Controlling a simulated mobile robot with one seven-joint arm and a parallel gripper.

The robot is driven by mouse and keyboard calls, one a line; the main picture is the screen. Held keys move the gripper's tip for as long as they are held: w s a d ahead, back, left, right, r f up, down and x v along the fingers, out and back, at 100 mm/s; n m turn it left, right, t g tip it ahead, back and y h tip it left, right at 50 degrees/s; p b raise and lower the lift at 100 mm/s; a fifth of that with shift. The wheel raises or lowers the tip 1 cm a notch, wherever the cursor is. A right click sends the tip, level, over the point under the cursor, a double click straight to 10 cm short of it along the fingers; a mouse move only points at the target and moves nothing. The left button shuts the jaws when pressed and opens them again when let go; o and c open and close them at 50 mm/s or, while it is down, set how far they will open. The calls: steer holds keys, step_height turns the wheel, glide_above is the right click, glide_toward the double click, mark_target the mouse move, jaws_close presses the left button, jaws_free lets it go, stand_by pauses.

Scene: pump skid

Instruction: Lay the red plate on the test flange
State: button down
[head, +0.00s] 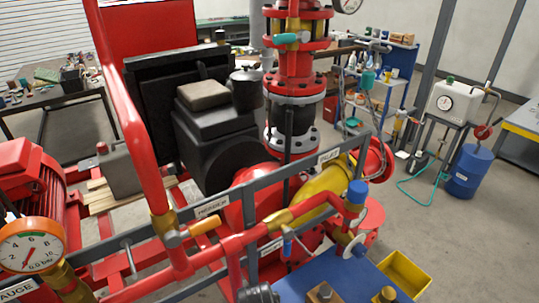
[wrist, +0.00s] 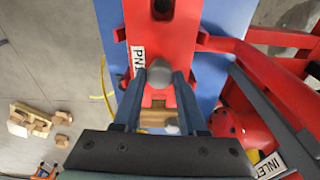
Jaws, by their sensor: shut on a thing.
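The red plate (wrist: 150,38) fills the upper middle of the wrist view, with a white label starting "PN", a dark round hole near the top and a notch at its lower edge. A grey round knob (wrist: 160,72) stands up from it. My gripper (wrist: 160,76) has its two blue fingers closed on this knob from either side. The plate is over a blue surface (wrist: 219,20); I cannot tell whether it touches it. In the head view I cannot make out the plate or my gripper. I cannot identify the test flange for certain in either view.
In the head view, a blue bench top (head: 320,270) at the bottom holds a wooden block (head: 324,293) and a brass piece (head: 387,295).

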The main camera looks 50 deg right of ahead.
steer(key=shift+f, duration=0.2)
steer(key=c, duration=0.5)
jaws_free()
steer(key=shift+c, duration=0.2)
steer(key=shift+o, duration=0.8)
step_height(320, 180, up, 13)
steer(key=a+b, duration=0.1)
steer(key=shift+w+a, duration=0.2)
steer(key=shift+a, duration=0.05)
